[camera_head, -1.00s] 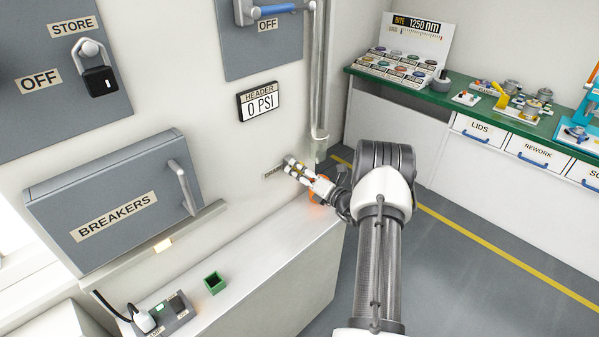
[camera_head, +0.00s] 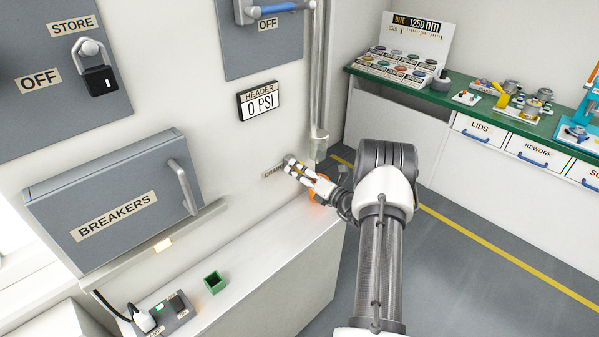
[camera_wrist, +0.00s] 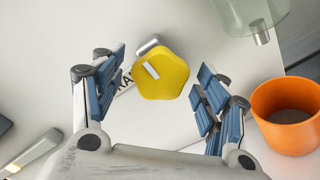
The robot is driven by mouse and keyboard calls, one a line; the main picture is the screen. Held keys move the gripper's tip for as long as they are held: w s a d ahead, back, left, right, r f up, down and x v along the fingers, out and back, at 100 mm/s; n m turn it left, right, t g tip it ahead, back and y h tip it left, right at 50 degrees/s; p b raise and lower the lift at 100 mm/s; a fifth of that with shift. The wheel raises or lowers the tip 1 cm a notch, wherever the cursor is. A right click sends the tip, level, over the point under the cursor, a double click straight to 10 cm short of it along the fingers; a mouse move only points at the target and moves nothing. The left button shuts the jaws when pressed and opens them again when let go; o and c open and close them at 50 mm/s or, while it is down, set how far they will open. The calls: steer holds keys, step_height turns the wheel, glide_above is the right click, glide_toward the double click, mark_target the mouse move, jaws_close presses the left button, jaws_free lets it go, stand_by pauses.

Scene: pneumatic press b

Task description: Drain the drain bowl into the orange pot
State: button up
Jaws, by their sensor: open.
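A yellow lobed knob (camera_wrist: 161,74) with a white mark stands at the wall in the wrist view, partly over a label of which only some letters show. My gripper (camera_wrist: 165,84) is open, its blue-padded fingers on either side of the knob, with no clear grip on it. In the head view my gripper (camera_head: 290,166) is at the wall by the drain label (camera_head: 273,172). The clear drain bowl (camera_wrist: 247,14) with a metal outlet is at upper right. The orange pot (camera_wrist: 287,128), dark inside, stands at right; in the head view my wrist partly hides it (camera_head: 318,196).
A grey vertical pipe (camera_head: 318,80) descends above the bowl. The header display (camera_head: 260,102) reads 0 PSI. The breakers box (camera_head: 115,205) juts out at left.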

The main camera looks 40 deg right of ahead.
steer(key=s, duration=1.1)
steer(key=shift+s+d, duration=0.25)
steer(key=shift+d, duration=0.2)
